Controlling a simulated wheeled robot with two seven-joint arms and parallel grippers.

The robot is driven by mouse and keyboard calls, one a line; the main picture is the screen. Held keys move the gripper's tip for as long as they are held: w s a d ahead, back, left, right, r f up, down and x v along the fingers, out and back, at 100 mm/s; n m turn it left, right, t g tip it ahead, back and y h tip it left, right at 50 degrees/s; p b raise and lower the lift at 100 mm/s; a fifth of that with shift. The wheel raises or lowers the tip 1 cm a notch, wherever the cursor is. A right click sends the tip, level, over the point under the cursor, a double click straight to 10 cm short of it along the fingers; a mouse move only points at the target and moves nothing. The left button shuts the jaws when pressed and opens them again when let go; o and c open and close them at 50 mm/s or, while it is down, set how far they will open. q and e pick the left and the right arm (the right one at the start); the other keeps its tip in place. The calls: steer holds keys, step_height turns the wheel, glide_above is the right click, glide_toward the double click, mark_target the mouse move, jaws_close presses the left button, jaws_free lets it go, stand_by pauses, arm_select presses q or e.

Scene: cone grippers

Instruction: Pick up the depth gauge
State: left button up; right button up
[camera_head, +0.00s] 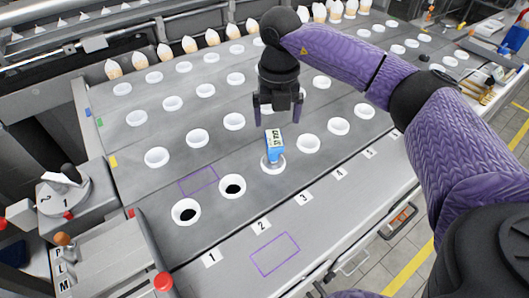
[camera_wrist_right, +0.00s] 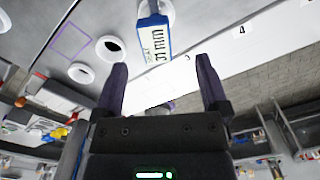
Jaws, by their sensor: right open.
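The depth gauge (camera_head: 274,143) is a small blue block with a white, marked face. It stands upright in a white-rimmed hole in the front row of the grey panel, behind and between labels 2 and 3. My right gripper (camera_head: 278,115) is open and empty, pointing down, just behind and above the gauge in the head view. In the right wrist view the gauge (camera_wrist_right: 154,36) shows at the top, beyond the two spread fingers (camera_wrist_right: 162,78) and apart from them. Its lower end is hidden in the white ring. My left gripper is not in view.
Two dark open holes (camera_head: 186,212) lie left of the gauge, and several white-rimmed cups fill the panel (camera_head: 130,180). Purple outlines (camera_head: 275,254) mark bare spots. A lever block with a red knob (camera_head: 162,282) stands at front left. Cones (camera_head: 140,61) line the back.

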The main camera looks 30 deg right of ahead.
mark_target(274, 137)
steer(key=f, duration=0.2)
steer(key=f+b, duration=0.1)
steer(key=f, duration=0.5)
steer(key=shift+s+a, duration=0.1)
steer(key=shift+a, duration=0.2)
jaws_close()
